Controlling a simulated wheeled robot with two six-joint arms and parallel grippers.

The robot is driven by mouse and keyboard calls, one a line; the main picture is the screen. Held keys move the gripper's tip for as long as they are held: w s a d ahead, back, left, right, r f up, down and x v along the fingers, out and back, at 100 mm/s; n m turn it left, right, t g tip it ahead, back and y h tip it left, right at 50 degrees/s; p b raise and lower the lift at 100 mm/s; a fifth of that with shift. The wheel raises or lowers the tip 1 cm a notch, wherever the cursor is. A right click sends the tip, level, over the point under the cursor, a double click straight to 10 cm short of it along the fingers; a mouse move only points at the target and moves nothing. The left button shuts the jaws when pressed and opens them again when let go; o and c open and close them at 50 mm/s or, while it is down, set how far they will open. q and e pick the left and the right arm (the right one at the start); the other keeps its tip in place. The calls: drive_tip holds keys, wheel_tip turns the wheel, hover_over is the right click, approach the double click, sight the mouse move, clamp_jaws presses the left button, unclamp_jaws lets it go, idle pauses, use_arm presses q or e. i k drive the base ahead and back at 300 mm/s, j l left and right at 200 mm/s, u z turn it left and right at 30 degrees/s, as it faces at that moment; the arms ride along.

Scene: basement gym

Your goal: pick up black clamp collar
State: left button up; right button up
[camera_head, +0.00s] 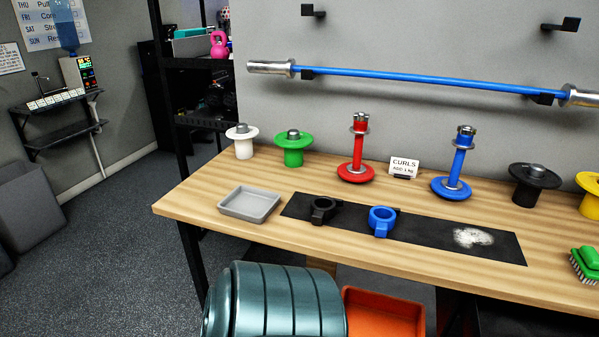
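The black clamp collar (322,210) lies on the left part of a black mat (418,232) on the wooden workbench. It is a ring with a short tab at its lower side, dark against the dark mat. A blue clamp collar (382,221) lies to its right on the same mat, apart from it. Neither of my grippers shows in the head view.
A grey tray (249,204) sits left of the mat. Behind stand red (357,150) and blue (456,165) posts, a "CURLS" card (404,167) and several coloured spools. White powder (473,237) and a green brush (585,264) are at right. The bench front (200,205) is clear.

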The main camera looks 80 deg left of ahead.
sight(322, 211)
drive_tip(key=u, duration=2.4)
